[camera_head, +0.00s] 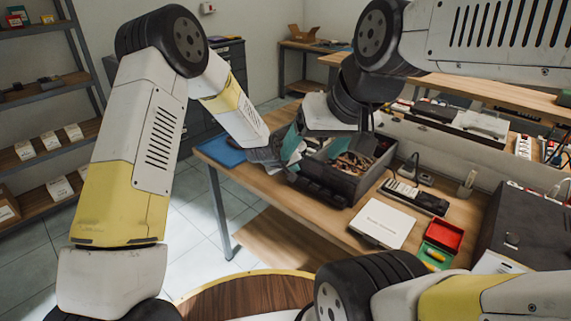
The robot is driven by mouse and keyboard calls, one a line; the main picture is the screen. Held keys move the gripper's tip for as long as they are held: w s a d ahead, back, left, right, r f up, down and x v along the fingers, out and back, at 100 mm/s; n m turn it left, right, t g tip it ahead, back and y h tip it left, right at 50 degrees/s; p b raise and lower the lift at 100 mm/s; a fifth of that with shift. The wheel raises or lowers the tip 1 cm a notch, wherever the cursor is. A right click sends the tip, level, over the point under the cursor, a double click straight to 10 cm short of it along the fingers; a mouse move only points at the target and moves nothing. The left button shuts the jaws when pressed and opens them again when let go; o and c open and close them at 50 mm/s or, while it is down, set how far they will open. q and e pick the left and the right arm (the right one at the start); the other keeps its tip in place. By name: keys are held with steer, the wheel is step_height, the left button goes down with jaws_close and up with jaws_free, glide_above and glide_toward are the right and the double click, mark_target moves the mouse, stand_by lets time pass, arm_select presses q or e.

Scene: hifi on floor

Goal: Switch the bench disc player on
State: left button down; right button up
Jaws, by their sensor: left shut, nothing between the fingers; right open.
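I cannot pick out the bench disc player for certain. A large dark grey unit (530,225) with a small knob on its near face stands at the bench's right end, cut off by the picture edge. A flat black device (435,109) sits further back on the right. My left gripper (270,156) is shut and empty at the bench's left part, beside an open grey crate; its fingers are hard to make out. My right arm comes in from the upper right, its wrist above the crate.
The open grey crate (352,190) holds cables and cloth-like items. A blue folder (220,150) lies at the left end. Shelves (45,85) stand far left.

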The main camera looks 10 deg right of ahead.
arm_select(q)
steer(key=shift+f, duration=0.1)
stand_by(0.6)
steer(key=shift+s+f, duration=0.1)
steer(key=shift+f, duration=0.25)
steer(key=shift+s+a+f, duration=0.15)
steer(key=shift+s+f, duration=0.1)
steer(key=shift+f, duration=0.35)
stand_by(0.4)
steer(key=shift+r, duration=0.1)
steer(key=shift+d+r, duration=0.2)
steer(key=shift+d, duration=0.05)
steer(key=shift+w+d+r, duration=0.1)
steer(key=shift+d+r, duration=0.05)
steer(key=shift+r, duration=0.45)
step_height(320, 180, up, 4)
steer(key=shift+w+f, duration=0.15)
steer(key=shift+r, duration=0.7)
